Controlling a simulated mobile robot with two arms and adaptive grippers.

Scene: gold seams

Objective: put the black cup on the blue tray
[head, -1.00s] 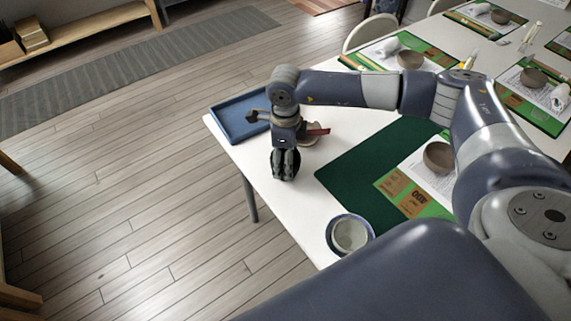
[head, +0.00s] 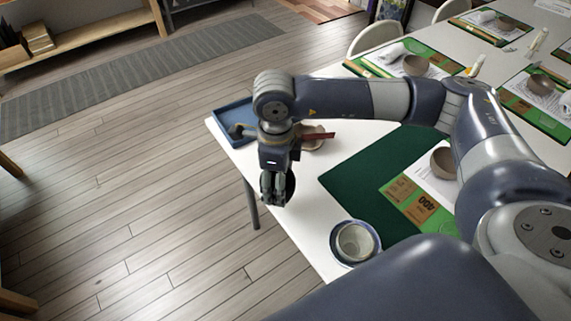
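The blue tray (head: 232,112) lies at the far left corner of the white table, partly hidden by my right wrist. My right arm comes in from the right, and my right gripper (head: 271,188) points down just off the table's left edge in the picture. A dark round thing, which looks like the black cup (head: 290,185), is at its fingers, and the gripper appears shut on it. The fingers cover part of it, and its opening cannot be made out. In the picture it is below the tray, apart from it. My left gripper is not in view.
A pale cup (head: 357,240) stands on a blue-rimmed saucer (head: 336,253) at the near table edge. A dark green mat (head: 350,183) carries papers and a brown bowl (head: 445,162). A brownish dish (head: 313,143) with a red-brown piece is beside my wrist.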

